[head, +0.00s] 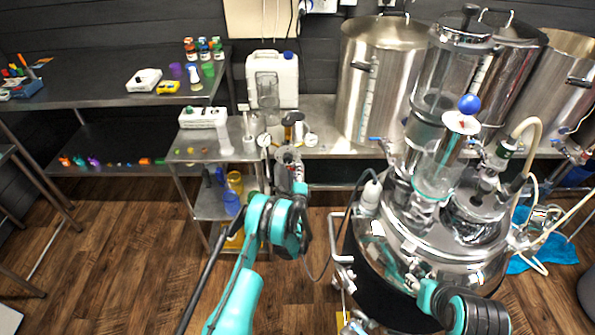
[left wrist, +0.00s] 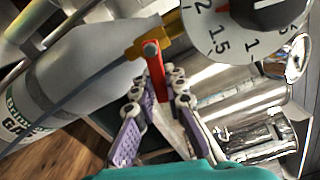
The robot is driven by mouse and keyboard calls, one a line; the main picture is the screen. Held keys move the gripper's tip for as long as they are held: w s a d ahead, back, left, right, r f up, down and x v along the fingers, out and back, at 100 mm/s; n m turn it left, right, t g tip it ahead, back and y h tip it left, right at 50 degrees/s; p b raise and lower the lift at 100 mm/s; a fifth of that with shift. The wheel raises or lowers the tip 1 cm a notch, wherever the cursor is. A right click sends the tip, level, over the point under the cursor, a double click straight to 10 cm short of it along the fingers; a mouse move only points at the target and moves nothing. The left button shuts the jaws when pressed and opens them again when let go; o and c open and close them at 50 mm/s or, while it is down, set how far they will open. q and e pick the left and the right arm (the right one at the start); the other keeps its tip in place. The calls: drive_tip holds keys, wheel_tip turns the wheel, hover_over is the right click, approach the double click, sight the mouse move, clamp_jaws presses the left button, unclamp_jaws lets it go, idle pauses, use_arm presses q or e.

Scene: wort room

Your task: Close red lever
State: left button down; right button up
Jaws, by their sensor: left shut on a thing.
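The red lever (left wrist: 155,75) hangs from a brass valve (left wrist: 150,48) in the left wrist view, below a round dial gauge. My left gripper (left wrist: 160,90) has its fingertips on either side of the lever's lower part and is shut on it.
A large steel vessel (head: 430,250) with a glass column stands at right. Steel pots (head: 378,75) stand on the back bench. A cart (head: 215,207) with bottles stands left of my left gripper. A grey gas cylinder (left wrist: 70,75) is close by in the left wrist view.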

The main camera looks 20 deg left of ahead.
use_arm(q)
drive_tip(key=n, duration=0.1)
drive_tip(key=r+n, duration=0.1)
drive_tip(key=n, duration=0.1)
drive_tip(key=shift+n, duration=0.3)
drive_tip(key=shift+r, duration=0.1)
drive_tip(key=c, duration=1.5)
unclamp_jaws()
drive_tip(key=shift+c, duration=0.2)
